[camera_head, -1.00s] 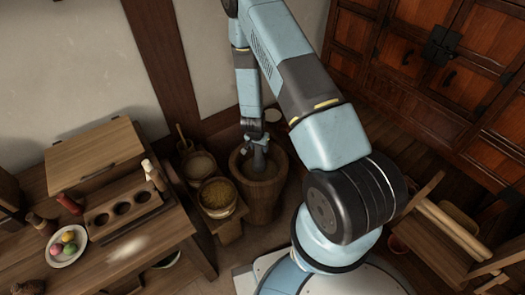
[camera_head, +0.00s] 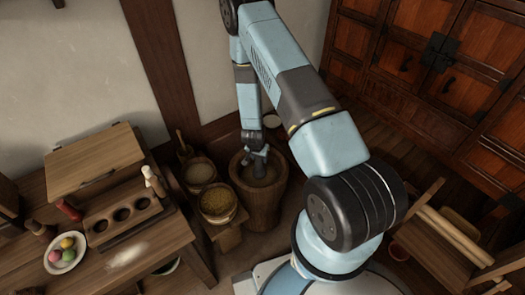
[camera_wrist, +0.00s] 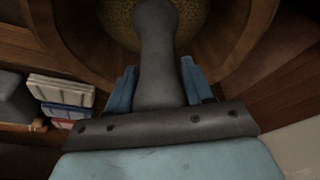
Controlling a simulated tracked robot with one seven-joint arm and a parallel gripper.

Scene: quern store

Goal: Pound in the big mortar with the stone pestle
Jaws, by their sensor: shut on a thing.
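The big mortar (camera_head: 262,210) is a wooden tub standing on the floor, left of my base. Its open mouth faces up, with a grainy tan filling (camera_wrist: 118,18) in the wrist view. The grey stone pestle (camera_head: 260,170) points down into the mortar, its lower end inside the mouth. In the wrist view the pestle (camera_wrist: 157,70) runs between my two blue fingers. My gripper (camera_head: 256,150) is shut on the pestle just above the mortar's mouth. Whether the pestle's tip touches the filling is hard to tell.
A wooden table (camera_head: 190,245) at left holds a holed rack (camera_head: 124,214) and a plate of coloured balls (camera_head: 66,252). A wooden cabinet (camera_head: 410,70) stands at the back right.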

